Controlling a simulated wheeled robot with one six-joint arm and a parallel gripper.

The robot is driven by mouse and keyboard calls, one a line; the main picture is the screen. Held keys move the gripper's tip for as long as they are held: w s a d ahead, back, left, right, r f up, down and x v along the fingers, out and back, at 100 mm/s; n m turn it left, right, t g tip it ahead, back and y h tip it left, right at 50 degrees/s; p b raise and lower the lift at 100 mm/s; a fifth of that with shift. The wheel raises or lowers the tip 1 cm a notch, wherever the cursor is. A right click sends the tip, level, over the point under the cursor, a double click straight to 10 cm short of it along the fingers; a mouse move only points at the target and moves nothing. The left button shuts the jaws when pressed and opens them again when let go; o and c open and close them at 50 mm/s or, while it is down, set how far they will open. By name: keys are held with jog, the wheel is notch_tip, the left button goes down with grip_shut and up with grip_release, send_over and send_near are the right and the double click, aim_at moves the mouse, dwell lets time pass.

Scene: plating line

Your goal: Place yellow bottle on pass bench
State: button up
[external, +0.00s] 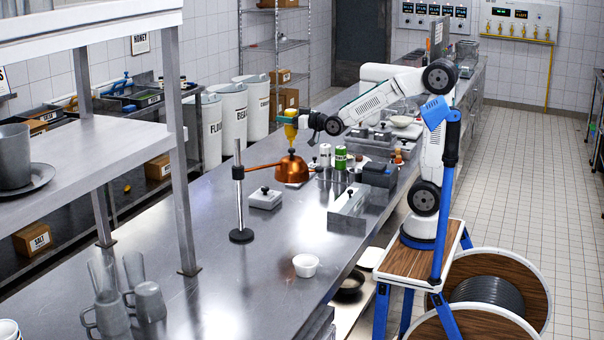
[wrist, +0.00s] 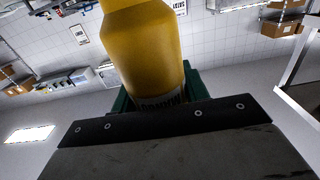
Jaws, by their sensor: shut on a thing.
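The yellow bottle (external: 290,131) is held up above the long steel bench (external: 215,215), which I take to be the pass bench. In the external view it shows just above a copper dome. My gripper (external: 289,119) is shut around the bottle, coming from the right. In the wrist view the yellow bottle (wrist: 145,50) fills the upper middle, between the green fingers of my gripper (wrist: 155,92). Its far end is cut off by the frame top, and dark lettering near the gripper is partly hidden.
The copper dome (external: 291,170) hangs on an arm from a black-based stand (external: 240,234). Green-labelled cans (external: 340,158), grey boxes (external: 348,208) and a white bowl (external: 305,265) stand on the bench. Mugs and glasses (external: 148,300) are at front left. Bare steel lies around the stand.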

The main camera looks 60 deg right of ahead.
notch_tip(320, 180, up, 8)
jog(key=s+a+n+g+y, duration=0.2)
jog(key=a+n+y, duration=0.3)
jog(key=a, duration=1.4)
jog(key=s+a+n+g+y, duration=0.25)
jog(key=a+y, duration=0.35)
jog(key=a, duration=1.2)
jog(key=s+a+n+g+y, duration=0.6)
jog(key=s+a+n+g, duration=0.25)
jog(key=s+a, duration=2.05)
notch_tip(320, 180, down, 24)
jog(key=a, duration=0.1)
jog(key=w+a+f, duration=0.2)
jog(key=w+a, duration=0.3)
jog(key=a, duration=0.1)
jog(key=w+a+f, duration=0.3)
jog(key=w+a, duration=0.2)
jog(key=a, duration=0.2)
jog(key=shift+f+m+g, duration=0.25)
jog(key=shift+m+g, duration=0.05)
jog(key=shift+m, duration=0.1)
